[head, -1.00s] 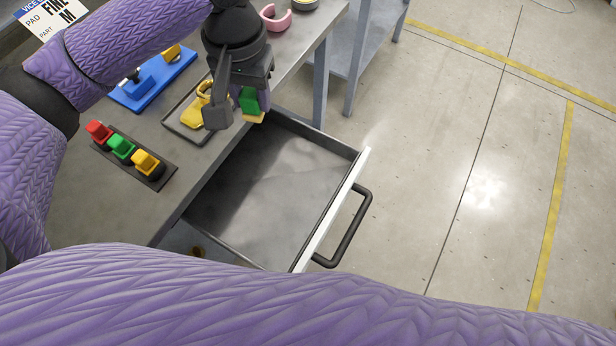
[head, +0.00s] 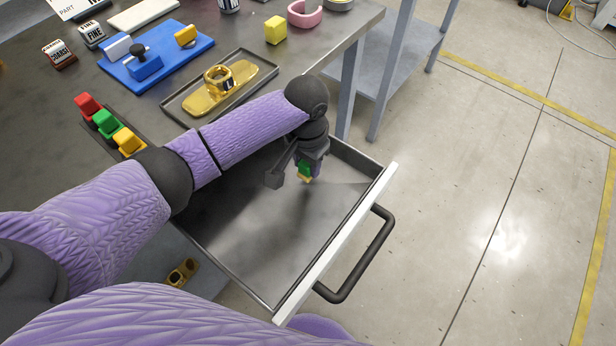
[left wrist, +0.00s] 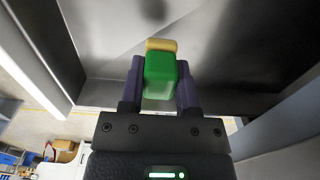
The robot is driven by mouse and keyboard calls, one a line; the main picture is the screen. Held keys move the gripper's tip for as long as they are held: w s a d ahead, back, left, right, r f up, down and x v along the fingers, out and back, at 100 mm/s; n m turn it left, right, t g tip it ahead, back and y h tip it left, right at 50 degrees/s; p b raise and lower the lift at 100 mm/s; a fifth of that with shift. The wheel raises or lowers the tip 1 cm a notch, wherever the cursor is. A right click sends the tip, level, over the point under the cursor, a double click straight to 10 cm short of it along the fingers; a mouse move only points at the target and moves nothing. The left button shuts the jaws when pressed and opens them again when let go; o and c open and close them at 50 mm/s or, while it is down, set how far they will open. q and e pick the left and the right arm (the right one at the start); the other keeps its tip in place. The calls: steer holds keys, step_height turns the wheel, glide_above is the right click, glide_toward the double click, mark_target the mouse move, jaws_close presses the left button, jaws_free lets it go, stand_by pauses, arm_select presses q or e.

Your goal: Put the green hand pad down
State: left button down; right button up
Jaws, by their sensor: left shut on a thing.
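The green hand pad (head: 304,167) is a small green block with a yellow layer on its far end. My left gripper (head: 296,175) is shut on it, inside the open drawer's outline in the head view. In the left wrist view the green pad (left wrist: 160,72) sits between the two fingers of my left gripper (left wrist: 160,88), its yellow end pointing away toward the grey drawer floor. I cannot tell whether the pad touches the floor. The drawer (head: 250,240) is pulled out and otherwise looks empty. My right gripper is not in view.
The drawer's white front (head: 340,245) has a black handle (head: 358,258). On the table stand a tray (head: 178,103) with a gold part (head: 205,98), a blue fixture (head: 150,62), a yellow block (head: 276,30) and a pink ring (head: 305,14). A rack holds red, green and yellow pads (head: 105,122).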

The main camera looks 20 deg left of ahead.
mark_target(307, 172)
arm_select(q)
step_height(307, 172, down, 4)
steer(key=shift+b, duration=0.8)
steer(key=shift+r, duration=0.25)
steer(key=shift+f, duration=0.2)
steer(key=c, duration=0.6)
jaws_free()
steer(key=shift+o, duration=1.4)
steer(key=shift+r+p, duration=0.35)
steer(key=shift+r, duration=0.1)
step_height(307, 172, up, 7)
steer(key=p, duration=0.4)
steer(key=shift+r, duration=0.1)
step_height(307, 172, up, 4)
steer(key=shift+r+p, duration=0.1)
steer(key=shift+p, duration=0.7)
steer(key=shift+r, duration=0.15)
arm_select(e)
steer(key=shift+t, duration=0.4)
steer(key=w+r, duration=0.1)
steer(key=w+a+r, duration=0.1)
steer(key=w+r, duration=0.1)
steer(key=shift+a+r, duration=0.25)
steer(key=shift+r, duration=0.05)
